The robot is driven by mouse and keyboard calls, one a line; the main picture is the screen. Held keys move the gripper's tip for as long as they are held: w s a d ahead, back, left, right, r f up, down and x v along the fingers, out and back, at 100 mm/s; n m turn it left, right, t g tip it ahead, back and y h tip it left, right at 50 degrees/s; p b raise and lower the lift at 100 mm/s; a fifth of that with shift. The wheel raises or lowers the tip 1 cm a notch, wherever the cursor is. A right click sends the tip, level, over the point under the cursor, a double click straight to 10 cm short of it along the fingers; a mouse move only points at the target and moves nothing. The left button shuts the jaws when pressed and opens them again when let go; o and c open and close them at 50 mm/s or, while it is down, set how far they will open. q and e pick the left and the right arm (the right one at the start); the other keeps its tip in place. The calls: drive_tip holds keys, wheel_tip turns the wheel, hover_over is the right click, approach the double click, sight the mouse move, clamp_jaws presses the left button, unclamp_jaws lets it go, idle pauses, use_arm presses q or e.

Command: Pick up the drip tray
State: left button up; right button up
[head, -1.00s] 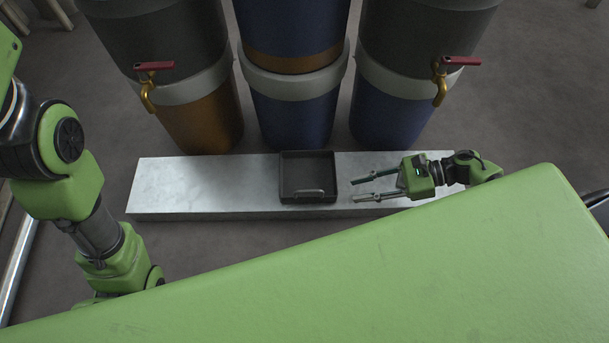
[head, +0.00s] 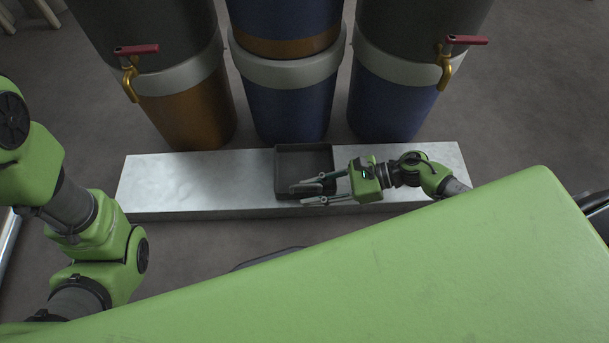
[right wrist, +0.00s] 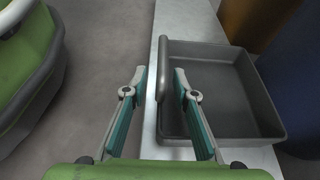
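The drip tray (head: 304,155) is a dark grey, shallow rectangular pan lying on the metal bench, below the middle barrel. It also shows in the right wrist view (right wrist: 225,90), with a rounded grey handle (right wrist: 161,83) on its near side. My right gripper (head: 298,194) is open at the tray's front side, partly covering it in the head view. In the right wrist view its fingers (right wrist: 160,72) are spread on either side of the handle, one outside the tray and one over its inside. My left gripper is out of view; only the left arm shows.
The long metal bench (head: 170,185) has bare room left and right of the tray. Barrels stand close behind it, the outer ones with red-handled brass taps (head: 130,70) and (head: 448,62). A large green surface fills the foreground.

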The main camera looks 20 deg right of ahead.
drive_tip(key=shift+c, duration=0.2)
clamp_jaws()
